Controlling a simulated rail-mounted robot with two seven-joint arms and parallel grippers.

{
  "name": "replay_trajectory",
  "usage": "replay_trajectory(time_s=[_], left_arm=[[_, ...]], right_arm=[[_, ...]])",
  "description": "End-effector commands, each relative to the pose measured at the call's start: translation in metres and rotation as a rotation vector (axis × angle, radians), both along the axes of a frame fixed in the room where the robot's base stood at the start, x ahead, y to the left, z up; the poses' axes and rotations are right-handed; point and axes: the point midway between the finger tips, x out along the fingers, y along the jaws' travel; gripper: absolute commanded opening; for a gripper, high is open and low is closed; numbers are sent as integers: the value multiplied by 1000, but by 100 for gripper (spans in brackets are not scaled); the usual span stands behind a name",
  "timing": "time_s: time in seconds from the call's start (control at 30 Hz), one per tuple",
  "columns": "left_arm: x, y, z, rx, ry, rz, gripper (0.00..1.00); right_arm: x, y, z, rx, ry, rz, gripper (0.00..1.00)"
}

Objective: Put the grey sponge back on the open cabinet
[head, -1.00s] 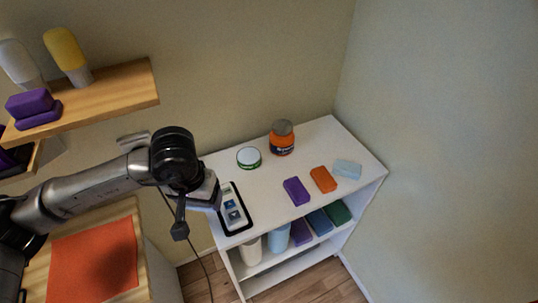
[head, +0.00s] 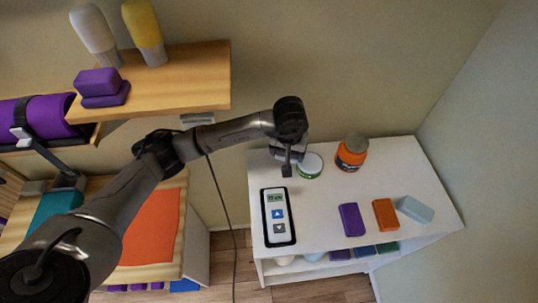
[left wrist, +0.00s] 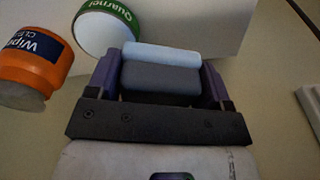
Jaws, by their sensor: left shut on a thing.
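The grey sponge (left wrist: 160,80) is a dark grey block with a pale blue layer. It sits between the fingers of my left gripper (left wrist: 160,75) in the left wrist view, and the gripper is shut on it. In the head view my left gripper (head: 288,165) points down over the back left of the white open cabinet (head: 330,225), left of a white round tub with a green label (head: 310,165). The sponge cannot be made out clearly there. I cannot tell whether it touches the top. My right gripper is not in view.
An orange jar with a grey lid (head: 351,154) stands right of the tub. A purple block (head: 351,219), an orange block (head: 385,214) and a pale blue block (head: 415,209) lie on the right. A device with buttons (head: 278,217) lies at the front left. The middle top is clear.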

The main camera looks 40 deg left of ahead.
Motion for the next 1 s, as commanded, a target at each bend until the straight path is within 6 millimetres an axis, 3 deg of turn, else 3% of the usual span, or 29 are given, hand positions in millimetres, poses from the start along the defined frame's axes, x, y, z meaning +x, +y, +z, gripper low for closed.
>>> replay_trajectory(time_s=[0.2,0.4,0.67,1.0], left_arm=[[-6,41,-26,0,3,2,55],[-8,60,-37,0,0,-1,55],[-9,64,-45,-2,1,-2,55],[-8,64,-79,-1,1,-3,55]], right_arm=[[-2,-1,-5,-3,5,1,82],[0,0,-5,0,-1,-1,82],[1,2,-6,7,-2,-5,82],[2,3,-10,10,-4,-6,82]])
